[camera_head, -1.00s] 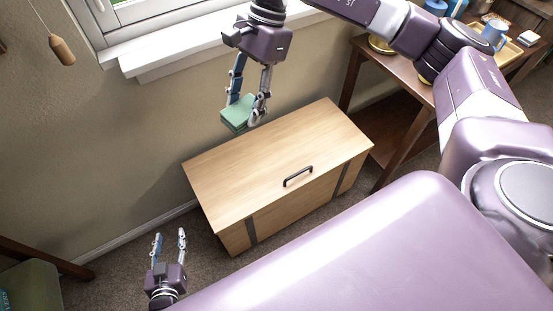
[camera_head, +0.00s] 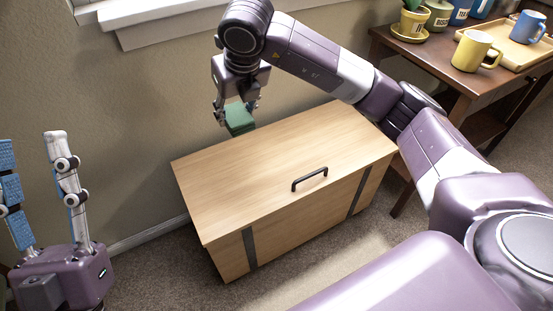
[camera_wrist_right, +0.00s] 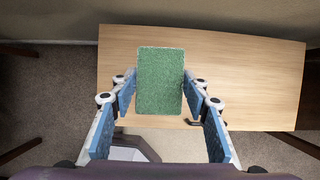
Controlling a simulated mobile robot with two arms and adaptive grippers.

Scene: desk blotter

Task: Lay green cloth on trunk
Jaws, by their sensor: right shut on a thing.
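The green cloth (camera_head: 240,119) is a small folded block. My right gripper (camera_head: 236,104) is shut on it and holds it over the far left part of the trunk lid in the head view. In the right wrist view the cloth (camera_wrist_right: 160,80) sits between the two blue-padded fingers, with the trunk lid (camera_wrist_right: 235,75) beneath it. The trunk (camera_head: 290,155) is light wood with a closed lid, a black handle and dark straps. Its top is bare. I cannot tell the exact gap between cloth and lid. My left gripper (camera_head: 40,190) is open and empty at the left, fingers up.
A dark wooden table (camera_head: 430,60) at the back right bears a yellow mug (camera_head: 473,50), a blue mug (camera_head: 527,27), a tray and pots. The wall and window sill (camera_head: 150,22) stand behind the trunk. Carpet (camera_head: 150,265) is free left of the trunk.

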